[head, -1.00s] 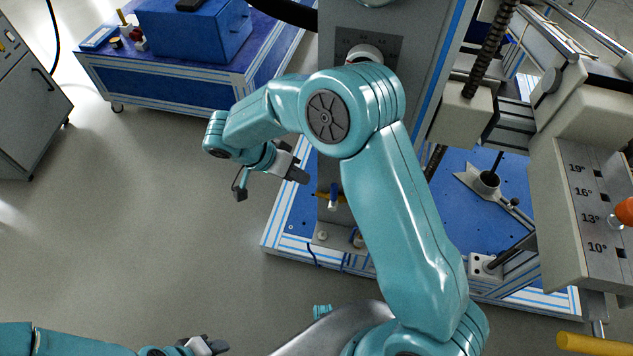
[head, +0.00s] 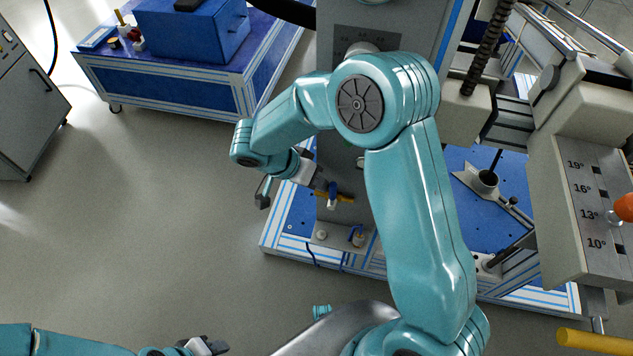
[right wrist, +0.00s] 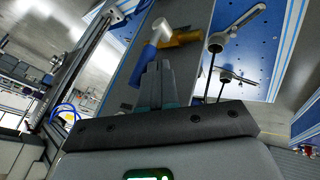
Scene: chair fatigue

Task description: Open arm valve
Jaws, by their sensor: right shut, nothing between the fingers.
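A small valve with a blue lever (head: 332,187) and a white body sits on the front of the grey column, with a yellow part (head: 347,196) beside it. In the right wrist view the blue lever (right wrist: 147,50) lies just beyond my fingertips, and the yellow part (right wrist: 184,38) is to its right. My right gripper (head: 322,184) is shut and empty, close to the lever's left side; I cannot tell whether they touch. Its fingers (right wrist: 158,70) point toward the valve in the right wrist view. My left gripper (head: 212,346) is at the bottom edge, far from the valve; its opening is unclear.
The grey column (head: 346,165) stands on a blue-topped base (head: 288,222). A machine with angle marks (head: 590,205) is at the right. A blue box (head: 190,35) rests on a cart at the back left. Floor at left is clear.

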